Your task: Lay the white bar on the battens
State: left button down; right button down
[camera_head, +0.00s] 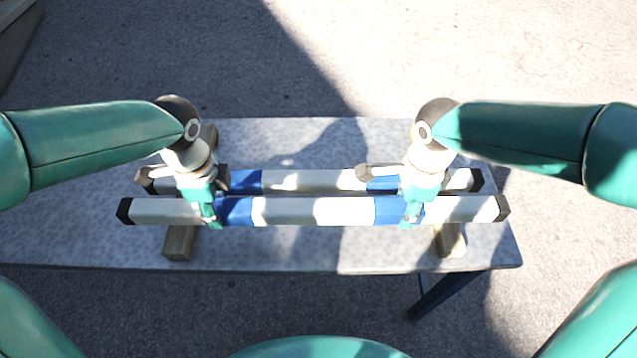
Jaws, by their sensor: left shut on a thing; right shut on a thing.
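Two long white bars with blue bands and black ends lie side by side across the view. The front white bar (315,211) is slightly longer in the picture than the rear white bar (310,181). My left gripper (209,207) is shut on the left part of the front bar, by a blue band. My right gripper (411,208) is shut on its right part, by the other blue band. Wooden battens, left (180,241) and right (450,240), pass under the bars. Whether the front bar touches them cannot be told from above.
The battens lie on a grey speckled table (300,250), whose front edge is close to the bars. The table top is bare at far left and behind the bars. A dark table leg (445,293) shows at front right.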

pick_arm(q)
jog(key=shift+f, duration=0.1)
